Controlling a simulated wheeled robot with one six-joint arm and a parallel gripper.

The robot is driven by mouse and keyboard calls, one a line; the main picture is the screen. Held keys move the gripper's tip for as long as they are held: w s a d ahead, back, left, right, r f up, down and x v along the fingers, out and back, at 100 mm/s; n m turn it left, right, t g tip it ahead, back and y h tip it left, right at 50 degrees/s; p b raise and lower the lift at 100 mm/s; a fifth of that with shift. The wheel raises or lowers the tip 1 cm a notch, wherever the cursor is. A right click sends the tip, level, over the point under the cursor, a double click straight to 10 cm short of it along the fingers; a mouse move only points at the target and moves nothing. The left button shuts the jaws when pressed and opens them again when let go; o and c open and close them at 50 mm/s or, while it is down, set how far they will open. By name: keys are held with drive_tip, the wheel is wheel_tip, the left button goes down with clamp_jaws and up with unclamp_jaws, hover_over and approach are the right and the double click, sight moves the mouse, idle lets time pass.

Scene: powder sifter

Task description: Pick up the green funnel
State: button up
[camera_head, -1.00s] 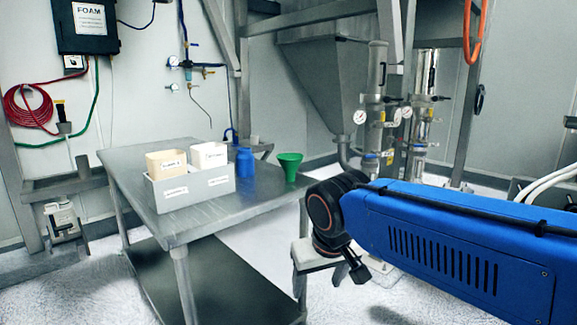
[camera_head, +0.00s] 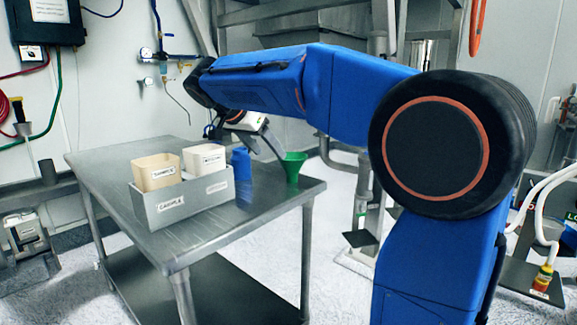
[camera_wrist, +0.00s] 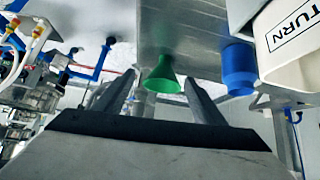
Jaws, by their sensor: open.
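The green funnel (camera_head: 293,165) stands on the metal table (camera_head: 262,208) near its right back corner, wide mouth up. It also shows in the wrist view (camera_wrist: 162,76), between the two fingers of my gripper (camera_wrist: 160,92) and beyond them. My gripper is open and empty. In the head view my gripper (camera_head: 268,143) is above the table, just left of the funnel and close to it. I cannot tell the exact gap. My arm reaches in from the right.
A blue bottle (camera_head: 240,163) stands left of the funnel, close to my gripper; it also shows in the wrist view (camera_wrist: 238,68). A grey tray (camera_head: 181,202) holding a beige bin (camera_head: 156,172) and a white bin (camera_head: 205,160) stands further left. The table's front right part is clear.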

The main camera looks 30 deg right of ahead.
sight(286, 169)
drive_tip(key=shift+m, duration=0.4)
drive_tip(key=x, duration=0.5)
drive_tip(key=w+x, duration=0.1)
drive_tip(key=x, duration=0.5)
drive_tip(key=w+r+x, duration=0.1)
drive_tip(key=x, duration=0.5)
drive_tip(key=shift+w+d, duration=0.15)
drive_tip(key=shift+d, duration=0.1)
drive_tip(key=shift+r, duration=0.1)
drive_tip(key=c, duration=1.5)
